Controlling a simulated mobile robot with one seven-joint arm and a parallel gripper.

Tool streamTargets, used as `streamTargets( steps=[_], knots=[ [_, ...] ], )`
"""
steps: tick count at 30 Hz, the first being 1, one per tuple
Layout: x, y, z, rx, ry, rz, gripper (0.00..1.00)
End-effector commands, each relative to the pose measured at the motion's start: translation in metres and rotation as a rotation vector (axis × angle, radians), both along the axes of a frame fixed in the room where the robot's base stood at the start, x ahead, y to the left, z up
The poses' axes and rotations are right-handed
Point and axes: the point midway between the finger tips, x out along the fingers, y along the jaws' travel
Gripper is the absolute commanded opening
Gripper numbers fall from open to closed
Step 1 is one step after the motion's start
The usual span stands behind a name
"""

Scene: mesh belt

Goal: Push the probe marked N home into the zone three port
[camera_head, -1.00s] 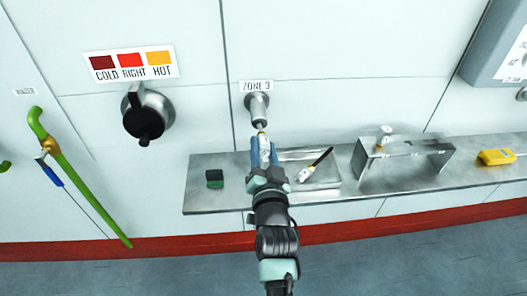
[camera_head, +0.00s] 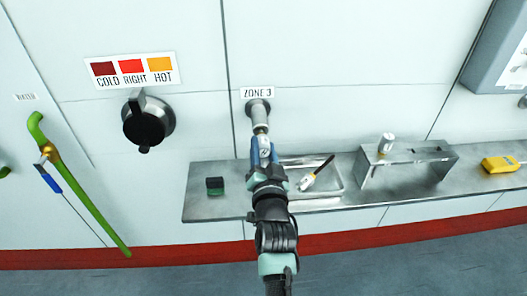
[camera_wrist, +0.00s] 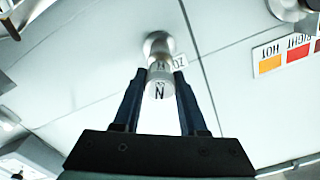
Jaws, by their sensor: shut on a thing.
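The probe marked N (camera_wrist: 160,88) is a pale metal cylinder, its N end facing the wrist camera. My gripper (camera_wrist: 158,78) is shut on it, with one dark blue finger on each side. In the head view my gripper (camera_head: 263,146) is just below the zone three port (camera_head: 259,110), a metal fitting under the ZONE 3 label (camera_head: 257,92). The port also shows in the wrist view (camera_wrist: 157,43), directly behind the probe. The probe's front end meets the port's mouth in the picture; how deep it sits inside is hidden.
Below is a steel shelf (camera_head: 213,207) with a green-black block (camera_head: 215,186), a tray holding a brush (camera_head: 317,173), a metal stand (camera_head: 410,165) with a white-capped item (camera_head: 387,143), and a yellow device (camera_head: 500,164). A black knob (camera_head: 146,124) is at left.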

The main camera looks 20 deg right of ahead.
Motion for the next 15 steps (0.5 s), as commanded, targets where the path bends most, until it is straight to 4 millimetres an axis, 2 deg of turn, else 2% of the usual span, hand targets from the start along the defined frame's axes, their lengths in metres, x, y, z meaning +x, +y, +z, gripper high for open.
streamTargets(
  steps=[13,14,15],
  knots=[
    [0.0111,-0.0030,0.0013,0.000,-0.004,0.000,0.00],
    [0.0109,-0.0030,0.0016,0.000,-0.003,-0.001,0.45],
    [0.0108,-0.0030,0.0017,0.000,-0.003,-0.001,0.52]
  ],
)
